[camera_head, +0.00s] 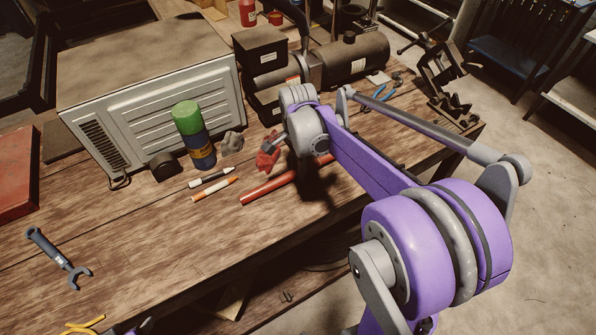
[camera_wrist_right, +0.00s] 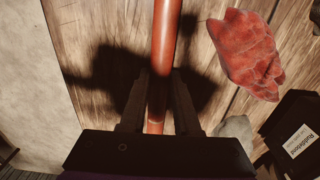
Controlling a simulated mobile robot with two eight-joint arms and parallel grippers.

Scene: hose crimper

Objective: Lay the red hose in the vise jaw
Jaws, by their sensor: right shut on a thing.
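The red hose (camera_head: 268,190) shows as a straight red length in front of my right arm, over the wooden bench. In the right wrist view the hose (camera_wrist_right: 166,40) runs between the two dark fingers of my right gripper (camera_wrist_right: 159,80), which is shut on it. In the head view my right wrist hides much of the grip and part of the hose. A dark metal device that looks like the vise (camera_head: 442,72) stands at the bench's far right corner, apart from the hose; its jaw is not clear.
A crumpled red rag (camera_head: 266,158) lies beside the hose. Two markers (camera_head: 213,188), a green-capped can (camera_head: 194,135) and a large grey metal case (camera_head: 150,85) are to the left. A black compressor-like machine (camera_head: 340,62) stands behind. A wrench (camera_head: 58,258) lies front left.

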